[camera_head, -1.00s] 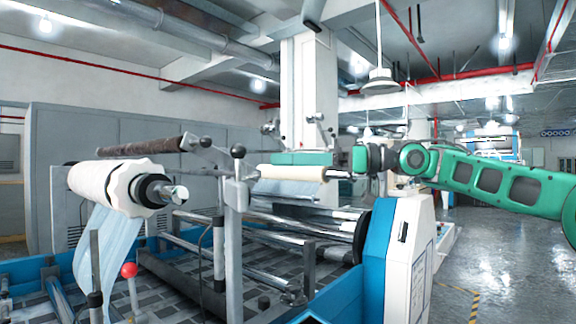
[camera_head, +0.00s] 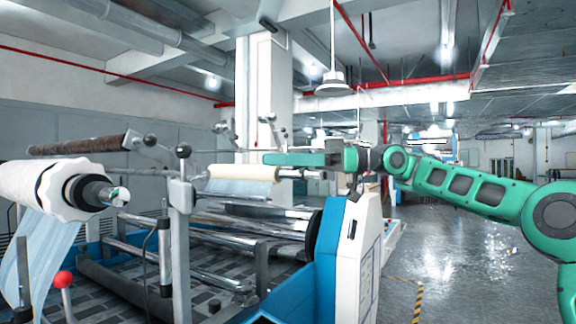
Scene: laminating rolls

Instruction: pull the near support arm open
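A grey upright support arm (camera_head: 181,205) with a black ball knob on top stands on the machine, between the near white roll (camera_head: 40,188) and the farther cream roll (camera_head: 243,173). I cannot tell for sure whether this is the near support arm of the task. My gripper (camera_head: 268,159) is green, points left and is in front of or above the cream roll in the picture. It appears apart from the upright. Its fingers are seen side-on, so their opening is hidden. Nothing is visibly held.
A blue and white machine housing (camera_head: 345,255) stands below my arm. Metal rollers (camera_head: 245,226) span the machine bed. A dark rod (camera_head: 78,146) and a red knob (camera_head: 63,280) are at left. Open floor (camera_head: 460,260) lies at right.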

